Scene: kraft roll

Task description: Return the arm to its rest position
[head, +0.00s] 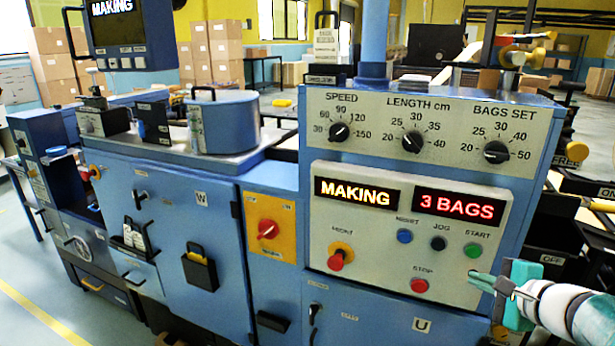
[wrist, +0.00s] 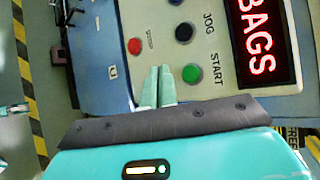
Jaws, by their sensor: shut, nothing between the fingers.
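My gripper (head: 497,288) is at the lower right of the head view, in front of the blue machine's control panel (head: 385,262). Its teal fingers are shut with nothing between them. In the wrist view the closed fingertips (wrist: 158,72) point at the panel, close beside the green START button (wrist: 192,73). I cannot tell whether they touch the panel. In the head view the START button (head: 473,250) is uncovered, above and left of the fingers. The display (head: 358,193) reads MAKING, and the red counter (head: 460,206) reads 3 BAGS.
A red STOP button (head: 420,286), a blue RESET button (head: 404,236) and a red mushroom button (head: 336,260) sit near my gripper. Three dials (head: 411,140) are above. A black and yellow striped floor edge (wrist: 28,90) shows in the wrist view. Cardboard boxes (head: 210,50) stand behind.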

